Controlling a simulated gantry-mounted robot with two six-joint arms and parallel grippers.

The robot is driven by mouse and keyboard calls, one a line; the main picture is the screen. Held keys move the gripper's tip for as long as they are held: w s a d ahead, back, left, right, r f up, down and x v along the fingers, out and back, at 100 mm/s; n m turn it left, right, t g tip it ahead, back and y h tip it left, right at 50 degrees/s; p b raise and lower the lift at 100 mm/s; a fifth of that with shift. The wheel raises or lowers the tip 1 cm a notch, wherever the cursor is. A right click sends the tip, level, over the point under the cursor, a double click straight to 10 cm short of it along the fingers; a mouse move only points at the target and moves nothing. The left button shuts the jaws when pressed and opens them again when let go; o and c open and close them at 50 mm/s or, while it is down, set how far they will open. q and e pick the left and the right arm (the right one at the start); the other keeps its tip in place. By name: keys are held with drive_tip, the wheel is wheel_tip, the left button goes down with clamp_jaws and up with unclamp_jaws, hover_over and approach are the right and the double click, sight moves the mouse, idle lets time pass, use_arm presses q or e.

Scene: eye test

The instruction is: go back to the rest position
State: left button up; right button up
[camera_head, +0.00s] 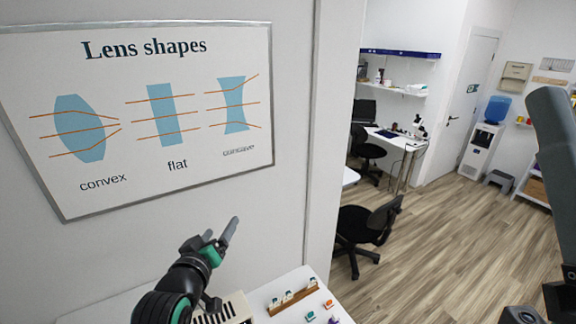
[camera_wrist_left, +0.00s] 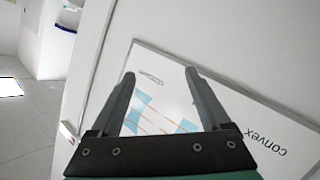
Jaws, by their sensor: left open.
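My left gripper (camera_head: 221,228) is raised in front of the wall at the lower left of the head view, above the white table (camera_head: 258,292). Its two fingers are apart with nothing between them. In the left wrist view, the same open gripper (camera_wrist_left: 159,73) points at the wall poster, with empty space between the fingers. My right gripper does not show in either view.
The framed lens poster (camera_head: 165,100) hangs on the wall; it also shows in the left wrist view (camera_wrist_left: 270,148). On the table are a beige box (camera_head: 236,307), a wooden rack (camera_head: 296,299) and small coloured pieces. Black chairs (camera_head: 366,232) stand beyond on open floor.

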use_arm(q)
drive_tip(key=s+a+r+m+t, duration=0.1)
drive_tip(key=s+r+t, duration=0.35)
drive_tip(key=r, duration=1.05)
drive_tip(key=s+a+r+m+t+h, duration=0.1)
drive_tip(key=s+r+m+t, duration=0.55)
drive_tip(key=s+r, duration=1.4)
wheel_tip(320, 180, down, 49)
drive_tip(key=s+n+t+b, duration=0.1)
drive_tip(key=b, duration=4.6)
drive_tip(key=shift+s+f+b, duration=0.15)
drive_tip(key=shift+s+b, duration=0.1)
drive_tip(key=shift+b, duration=0.15)
